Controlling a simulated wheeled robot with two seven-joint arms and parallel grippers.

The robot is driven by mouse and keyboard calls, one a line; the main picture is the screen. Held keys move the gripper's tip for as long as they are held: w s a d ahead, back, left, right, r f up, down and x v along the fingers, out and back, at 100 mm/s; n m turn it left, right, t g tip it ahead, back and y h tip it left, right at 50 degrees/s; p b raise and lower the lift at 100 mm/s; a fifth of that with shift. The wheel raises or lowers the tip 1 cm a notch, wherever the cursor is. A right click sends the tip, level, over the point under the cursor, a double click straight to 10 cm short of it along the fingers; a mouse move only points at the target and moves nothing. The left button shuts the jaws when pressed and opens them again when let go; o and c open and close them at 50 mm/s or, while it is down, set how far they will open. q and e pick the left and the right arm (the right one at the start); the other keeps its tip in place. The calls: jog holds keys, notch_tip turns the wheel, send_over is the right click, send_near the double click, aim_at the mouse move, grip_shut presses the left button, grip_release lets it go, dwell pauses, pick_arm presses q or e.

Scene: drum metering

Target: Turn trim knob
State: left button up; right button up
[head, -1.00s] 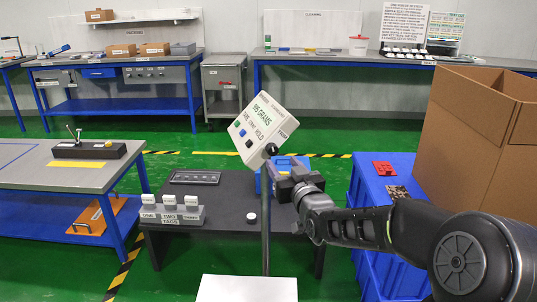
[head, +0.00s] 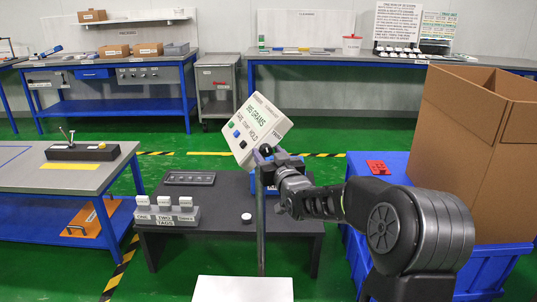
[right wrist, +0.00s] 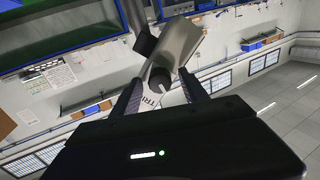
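The display box (head: 256,132) on a thin post reads "995 GRAMS", as far as I can make out, and has several coloured buttons. The dark trim knob (head: 266,149) is on its right side, by the "TRIM" label. My right gripper (head: 273,160) is right at the knob and hides part of that side. Whether the tips reach past the knob is hard to tell. My left gripper is not in view.
A dark low table (head: 230,210) holds the tag blocks (head: 165,216), a slotted tray (head: 190,178) and a small white disc (head: 246,217). A white plate (head: 243,289) is at the front. A blue crate (head: 360,168) and a large carton (head: 470,150) stand right.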

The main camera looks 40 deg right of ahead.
grip_shut()
dwell(0.3)
jog(key=shift+f+b, duration=0.15)
jog(key=shift+b, duration=0.3)
jog(key=m+b, duration=0.2)
jog(key=shift+f+b, duration=0.15)
jog(key=shift+b, duration=0.15)
jog(key=shift+m+b, duration=0.3)
jog(key=shift+r, duration=0.3)
grip_release()
